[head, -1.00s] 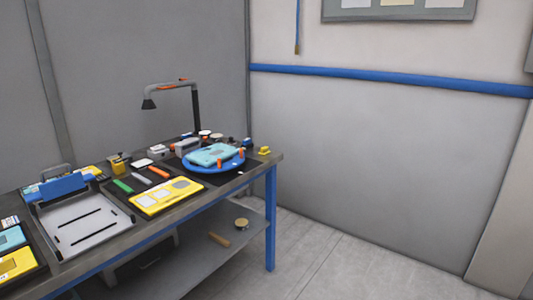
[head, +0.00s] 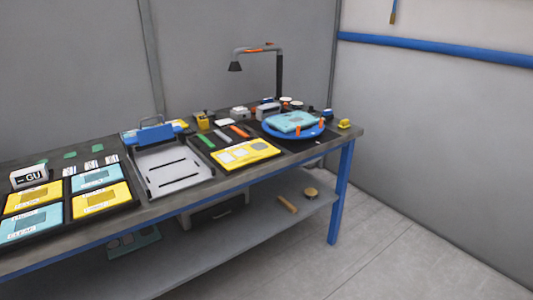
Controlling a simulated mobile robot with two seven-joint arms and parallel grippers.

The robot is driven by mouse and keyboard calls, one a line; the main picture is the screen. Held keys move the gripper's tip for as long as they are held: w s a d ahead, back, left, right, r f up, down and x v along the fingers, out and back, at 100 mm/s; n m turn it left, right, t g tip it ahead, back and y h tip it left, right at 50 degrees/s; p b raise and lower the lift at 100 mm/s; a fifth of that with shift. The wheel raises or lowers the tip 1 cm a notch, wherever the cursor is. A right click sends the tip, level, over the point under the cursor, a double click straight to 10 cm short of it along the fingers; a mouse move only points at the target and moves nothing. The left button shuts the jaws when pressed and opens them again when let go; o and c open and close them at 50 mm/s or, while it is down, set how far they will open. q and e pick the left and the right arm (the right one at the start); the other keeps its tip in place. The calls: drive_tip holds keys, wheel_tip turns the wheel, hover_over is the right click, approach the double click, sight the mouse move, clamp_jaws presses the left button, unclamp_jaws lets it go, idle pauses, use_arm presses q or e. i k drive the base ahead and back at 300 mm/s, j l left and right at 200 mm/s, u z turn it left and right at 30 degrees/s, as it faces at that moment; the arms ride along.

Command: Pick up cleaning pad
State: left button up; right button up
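I cannot tell for certain which thing is the cleaning pad. Small candidates on the workbench (head: 150,208) are a flat white piece (head: 225,122) near the back and a small yellow block (head: 344,124) at the right end. A green bar (head: 205,141), a grey bar (head: 221,136) and an orange bar (head: 240,131) lie side by side on a dark mat. Neither of my grippers is in view.
A blue turntable (head: 292,134) holds a light-blue plate (head: 296,121). A yellow plate (head: 246,153), a grey-white fixture (head: 172,168) and a tray of yellow and blue plates (head: 134,204) line the front. A lamp (head: 280,75) rises behind. Floor (head: 385,235) is clear at right.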

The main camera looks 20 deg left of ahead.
sight(344, 123)
drive_tip(key=u, duration=0.4)
drive_tip(key=i+l+u, duration=0.3)
drive_tip(key=u, duration=0.15)
drive_tip(key=i+l+u, duration=0.25)
drive_tip(key=l+u, duration=0.15)
drive_tip(key=i+l+u, duration=0.1)
drive_tip(key=l, duration=0.25)
drive_tip(key=i+l+u, duration=0.1)
drive_tip(key=l, duration=0.3)
drive_tip(key=i+l+u, duration=0.1)
drive_tip(key=l, duration=0.3)
drive_tip(key=i+l, duration=0.15)
drive_tip(key=l, duration=0.2)
drive_tip(key=i+l, duration=0.1)
drive_tip(key=l, duration=0.25)
drive_tip(key=i+l, duration=0.15)
drive_tip(key=l, duration=0.25)
